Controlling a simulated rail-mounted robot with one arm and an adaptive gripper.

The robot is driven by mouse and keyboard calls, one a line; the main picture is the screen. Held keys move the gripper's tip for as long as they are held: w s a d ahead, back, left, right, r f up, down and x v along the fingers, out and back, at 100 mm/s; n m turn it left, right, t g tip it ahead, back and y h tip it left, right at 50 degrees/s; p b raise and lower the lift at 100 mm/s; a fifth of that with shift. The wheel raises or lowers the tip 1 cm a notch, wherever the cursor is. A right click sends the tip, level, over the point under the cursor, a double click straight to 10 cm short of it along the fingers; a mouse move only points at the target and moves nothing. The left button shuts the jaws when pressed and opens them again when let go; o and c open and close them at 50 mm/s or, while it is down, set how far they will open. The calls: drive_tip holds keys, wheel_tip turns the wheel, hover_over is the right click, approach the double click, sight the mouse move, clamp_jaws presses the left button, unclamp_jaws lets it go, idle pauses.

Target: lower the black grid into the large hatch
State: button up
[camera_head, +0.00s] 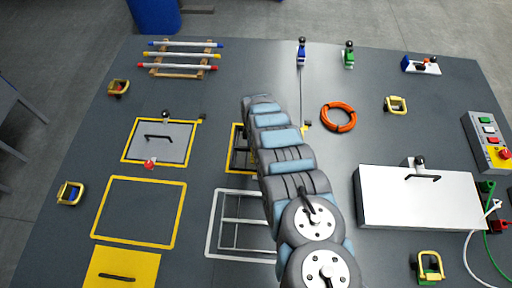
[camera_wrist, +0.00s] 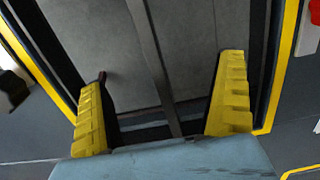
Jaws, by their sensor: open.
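My gripper (camera_wrist: 166,68) is open in the wrist view, its two yellow ribbed fingers apart. A dark bar (camera_wrist: 158,65), which looks like part of the black grid, runs between them, and I see no finger clearly touching it. Around it is a dark opening with a yellow border (camera_wrist: 287,55), which looks like the large hatch. In the head view, my arm covers most of this yellow-framed opening (camera_head: 233,150), so only its left side with dark bars shows. My gripper is hidden there. I cannot tell how deep the grid sits.
A white-framed opening (camera_head: 211,225) lies just in front. A grey lid (camera_head: 175,150) in a yellow frame and an empty yellow outline (camera_head: 138,243) are at left. A white box-like cover (camera_head: 415,205) and an orange ring (camera_head: 325,118) are at right.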

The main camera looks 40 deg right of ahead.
drive_tip(key=shift+r+p, duration=2.3)
drive_tip(key=shift+r, duration=0.7)
drive_tip(key=shift+r, duration=0.1)
wheel_tip(320, 180, up, 5)
drive_tip(key=p, duration=0.3)
drive_tip(key=shift+w, duration=0.1)
